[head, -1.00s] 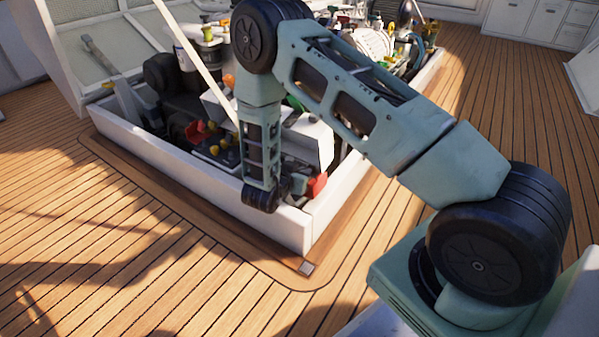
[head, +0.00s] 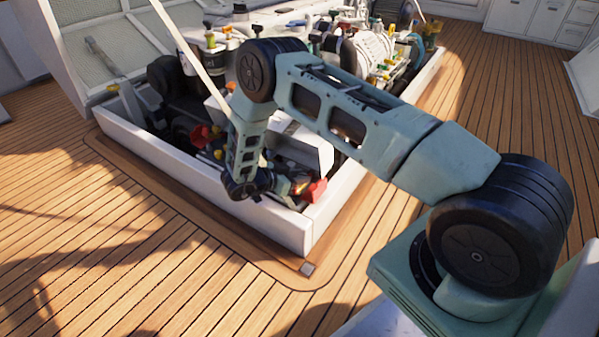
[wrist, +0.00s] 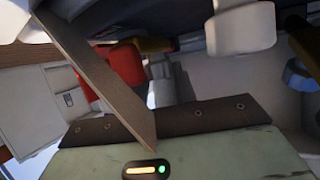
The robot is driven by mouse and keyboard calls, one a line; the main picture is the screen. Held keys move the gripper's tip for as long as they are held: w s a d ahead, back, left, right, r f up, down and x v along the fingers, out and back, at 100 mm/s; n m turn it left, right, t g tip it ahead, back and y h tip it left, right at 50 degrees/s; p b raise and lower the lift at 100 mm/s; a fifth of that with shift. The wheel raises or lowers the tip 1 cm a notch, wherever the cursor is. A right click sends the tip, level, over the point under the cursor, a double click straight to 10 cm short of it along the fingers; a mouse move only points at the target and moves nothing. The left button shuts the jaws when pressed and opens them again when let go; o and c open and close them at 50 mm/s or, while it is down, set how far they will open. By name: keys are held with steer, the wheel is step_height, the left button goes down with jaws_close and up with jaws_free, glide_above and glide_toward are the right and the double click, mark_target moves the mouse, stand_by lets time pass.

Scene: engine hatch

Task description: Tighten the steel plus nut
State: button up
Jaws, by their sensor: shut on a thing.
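In the head view my gripper (head: 292,188) is low inside the near corner of the white-walled hatch, beside a red part (head: 318,191). I cannot make out the steel plus nut for certain in either view.
The hatch's white wall (head: 180,172) rises close around my wrist. Engine parts, including a red cup-shaped part (head: 203,134), crowd the inside. A pale cylindrical part (wrist: 240,25) and a blue-capped part (wrist: 298,74) are close in the wrist view. The wooden deck (head: 110,245) is clear.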

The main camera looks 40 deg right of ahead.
steer(key=shift+w+f+m+g+y, duration=0.1)
steer(key=shift+m+g+y, duration=0.05)
steer(key=shift+m+g, duration=0.75)
steer(key=shift+w+m+g+y, duration=0.1)
steer(key=shift+m+g+y, duration=0.05)
steer(key=shift+m+g, duration=0.7)
steer(key=shift+g, duration=0.25)
steer(key=o, duration=1)
steer(key=shift+c, duration=0.2)
steer(key=p+v, duration=0.4)
steer(key=v, duration=1.3)
steer(key=shift+a+p, duration=0.2)
steer(key=shift+p, duration=0.15)
steer(key=shift+w, duration=0.1)
